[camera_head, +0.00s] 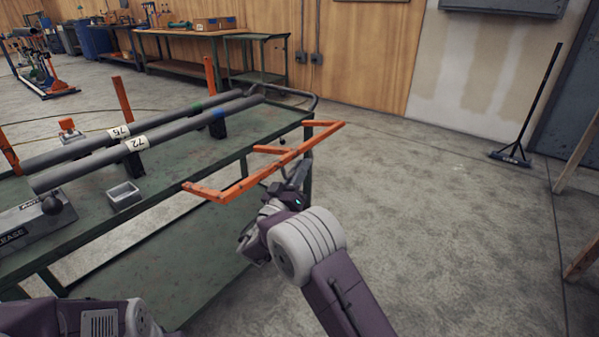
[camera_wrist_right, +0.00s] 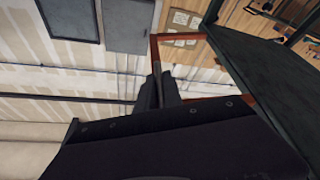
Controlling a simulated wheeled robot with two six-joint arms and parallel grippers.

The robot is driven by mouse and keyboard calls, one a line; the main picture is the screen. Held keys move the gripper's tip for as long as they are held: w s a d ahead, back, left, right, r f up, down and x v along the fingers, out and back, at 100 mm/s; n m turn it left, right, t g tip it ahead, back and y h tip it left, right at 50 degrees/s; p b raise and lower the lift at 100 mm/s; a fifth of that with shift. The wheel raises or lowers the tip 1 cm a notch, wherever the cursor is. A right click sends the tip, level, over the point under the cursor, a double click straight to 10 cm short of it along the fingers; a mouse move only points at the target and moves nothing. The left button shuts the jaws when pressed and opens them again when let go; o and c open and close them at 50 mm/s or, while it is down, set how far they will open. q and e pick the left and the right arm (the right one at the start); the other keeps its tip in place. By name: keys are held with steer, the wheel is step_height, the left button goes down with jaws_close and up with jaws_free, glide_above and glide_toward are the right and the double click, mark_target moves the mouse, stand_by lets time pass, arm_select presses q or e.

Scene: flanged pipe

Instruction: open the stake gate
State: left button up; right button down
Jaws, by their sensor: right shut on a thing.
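The stake gate (camera_head: 285,162) is an orange frame of one long rail with short stakes. It sticks out from the right edge of the green cart (camera_head: 225,150), lying roughly level, with its stake ends close to the cart's edge. My right gripper (camera_head: 299,172) is shut on the gate from the near right side; the exact contact is small in the head view. In the right wrist view, the dark fingers (camera_wrist_right: 158,88) close around a thin bar, with the gate's orange frame (camera_wrist_right: 180,37) behind. My left gripper is out of the head view; only part of that arm shows lower left.
Two grey pipes (camera_head: 180,135) labelled 75 and 72 lie along the cart between upright orange stakes (camera_head: 122,99). A small grey tray (camera_head: 123,196) and a release lever (camera_head: 54,205) sit on the near side. Floor right of the cart is clear up to a broom (camera_head: 511,155).

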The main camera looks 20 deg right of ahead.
mark_target(286, 180)
step_height(286, 180, up, 2)
steer(key=shift+n+y, duration=0.4)
steer(key=shift+n, duration=0.4)
steer(key=shift+w+r, duration=0.1)
steer(key=shift+r, duration=0.85)
steer(key=c, duration=1.5)
jaws_free()
steer(key=p+v, duration=0.2)
steer(key=v, duration=0.6)
steer(key=shift+a+f, duration=0.25)
steer(key=shift+s+a+f, duration=0.1)
steer(key=shift+s+a, duration=0.05)
steer(key=shift+s, duration=0.25)
